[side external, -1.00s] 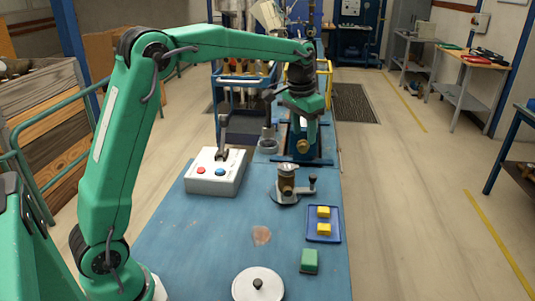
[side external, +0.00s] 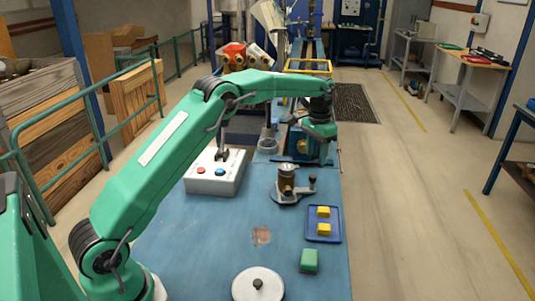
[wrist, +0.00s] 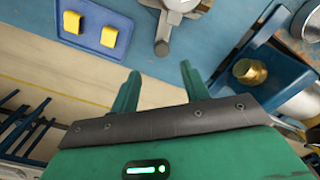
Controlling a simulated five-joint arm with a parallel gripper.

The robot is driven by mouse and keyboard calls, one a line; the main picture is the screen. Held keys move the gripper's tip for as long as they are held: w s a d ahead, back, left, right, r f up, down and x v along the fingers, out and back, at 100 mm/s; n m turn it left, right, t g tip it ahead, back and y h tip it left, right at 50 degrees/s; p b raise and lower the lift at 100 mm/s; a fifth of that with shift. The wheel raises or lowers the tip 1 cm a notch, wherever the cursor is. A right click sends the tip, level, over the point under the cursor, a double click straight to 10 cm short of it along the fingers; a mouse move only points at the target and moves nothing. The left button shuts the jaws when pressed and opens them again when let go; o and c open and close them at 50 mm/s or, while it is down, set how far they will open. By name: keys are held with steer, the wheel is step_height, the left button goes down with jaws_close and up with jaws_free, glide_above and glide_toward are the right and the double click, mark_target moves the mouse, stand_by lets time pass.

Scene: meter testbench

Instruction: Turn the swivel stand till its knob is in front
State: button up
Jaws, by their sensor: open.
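The swivel stand (side external: 284,189) is a grey base with a brass cup on top and a short arm reaching to the right in the side view. Its dark knob (side external: 312,180) is at the arm's end, on the stand's right. In the wrist view the stand (wrist: 178,5) is cut off by the top edge, and its knob (wrist: 161,47) shows just beyond the fingertips. My gripper (side external: 322,140) is open and empty, behind and above the knob. In the wrist view its two fingers (wrist: 158,78) are spread apart, with the knob roughly in line with the gap.
A blue tray (side external: 337,213) with yellow blocks lies right of the stand. A green block (side external: 309,260) and a round lid (side external: 244,285) lie nearer. A white button box (side external: 230,176) stands left. A blue fixture with a brass part (wrist: 249,70) is close by my gripper.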

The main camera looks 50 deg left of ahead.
mark_target(314, 176)
steer(key=shift+f, duration=0.15)
steer(key=shift+a+f, duration=0.15)
steer(key=shift+f, duration=3.6)
jaws_close()
